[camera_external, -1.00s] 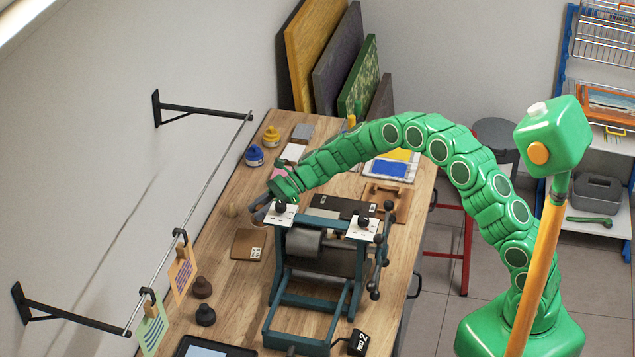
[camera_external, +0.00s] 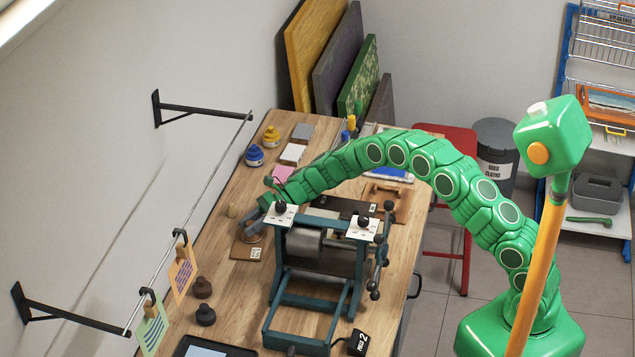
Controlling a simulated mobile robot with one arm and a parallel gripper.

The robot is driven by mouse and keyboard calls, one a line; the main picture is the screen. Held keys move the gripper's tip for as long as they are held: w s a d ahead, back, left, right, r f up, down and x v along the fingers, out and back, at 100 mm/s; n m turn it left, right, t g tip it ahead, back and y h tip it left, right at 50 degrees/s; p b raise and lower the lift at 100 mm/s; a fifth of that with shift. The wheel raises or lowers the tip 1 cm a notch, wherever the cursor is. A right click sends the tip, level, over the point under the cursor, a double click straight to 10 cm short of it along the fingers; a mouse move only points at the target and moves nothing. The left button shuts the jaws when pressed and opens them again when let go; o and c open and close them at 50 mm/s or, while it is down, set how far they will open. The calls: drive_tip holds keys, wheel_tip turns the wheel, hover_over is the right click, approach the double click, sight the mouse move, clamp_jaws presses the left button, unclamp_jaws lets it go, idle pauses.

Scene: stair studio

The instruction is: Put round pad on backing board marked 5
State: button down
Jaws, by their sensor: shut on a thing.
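A brown board (camera_external: 240,253) with a small white label lies on the bench left of the press; the label is too small to read. My gripper (camera_external: 253,228) is low over its upper edge, left of the press's near-left post. It is shut on what appears to be the round pad (camera_external: 248,238), a dark disc-like shape partly hidden by the fingers. The pad overlaps the board in this view; I cannot tell whether it touches it.
The teal press (camera_external: 317,223) with white plates stands right beside my gripper. A small beige peg (camera_external: 232,211) stands to the left. A wall rail (camera_external: 205,205) with hanging cards runs along the left.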

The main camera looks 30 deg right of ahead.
drive_tip(key=shift+f, duration=0.15)
drive_tip(key=c, duration=0.8)
unclamp_jaws()
drive_tip(key=shift+c, duration=0.2)
drive_tip(key=shift+d+r, duration=0.3)
drive_tip(key=shift+d, duration=0.05)
drive_tip(key=v, duration=1.1)
drive_tip(key=shift+d, duration=0.2)
drive_tip(key=shift+s, duration=0.1)
